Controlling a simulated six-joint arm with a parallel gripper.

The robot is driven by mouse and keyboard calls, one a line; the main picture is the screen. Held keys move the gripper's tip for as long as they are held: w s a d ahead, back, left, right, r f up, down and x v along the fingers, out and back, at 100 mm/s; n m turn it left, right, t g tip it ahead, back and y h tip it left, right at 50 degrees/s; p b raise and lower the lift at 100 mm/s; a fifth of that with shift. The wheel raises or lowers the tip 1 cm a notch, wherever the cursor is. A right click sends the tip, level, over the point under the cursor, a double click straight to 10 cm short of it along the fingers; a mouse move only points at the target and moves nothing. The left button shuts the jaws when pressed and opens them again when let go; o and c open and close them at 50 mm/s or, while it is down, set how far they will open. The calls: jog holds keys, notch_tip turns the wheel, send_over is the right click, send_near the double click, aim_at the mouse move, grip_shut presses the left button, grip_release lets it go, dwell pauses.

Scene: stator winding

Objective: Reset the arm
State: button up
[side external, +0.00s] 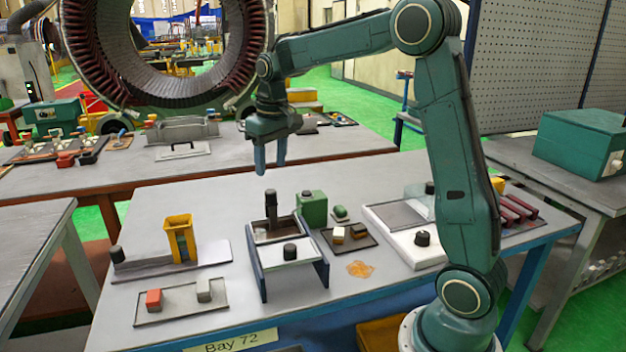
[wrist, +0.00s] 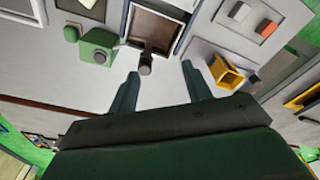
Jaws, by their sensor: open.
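My gripper (side external: 270,158) hangs over the back part of the workbench with its fingers pointing down. In the wrist view my gripper (wrist: 157,82) has its two fingers well apart, with nothing held between them. It is above and behind the blue-sided fixture (side external: 318,262), whose dark post (side external: 270,203) stands upright at its back. In the wrist view the dark post (wrist: 146,64) appears between the fingertips but lies below them. The arm is raised and bent over the bench.
A yellow holder (side external: 180,238) and a tray (side external: 160,310) with red and grey blocks are at left. A green box (side external: 312,207) stands beside the fixture. A small block tray (side external: 330,247) and a white fixture (side external: 405,245) are right. A large stator ring (side external: 250,50) stands behind.

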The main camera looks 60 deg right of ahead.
jog(key=s+a+r+n+t, duration=0.15)
jog(key=s+a+r, duration=0.35)
jog(key=s+a, duration=0.6)
jog(key=s+a+f+t, duration=0.2)
jog(key=s+f+t, duration=0.1)
jog(key=s, duration=1.1)
jog(key=shift+s+a+f+n, duration=0.2)
jog(key=shift+s+n, duration=0.15)
jog(key=shift+n, duration=0.1)
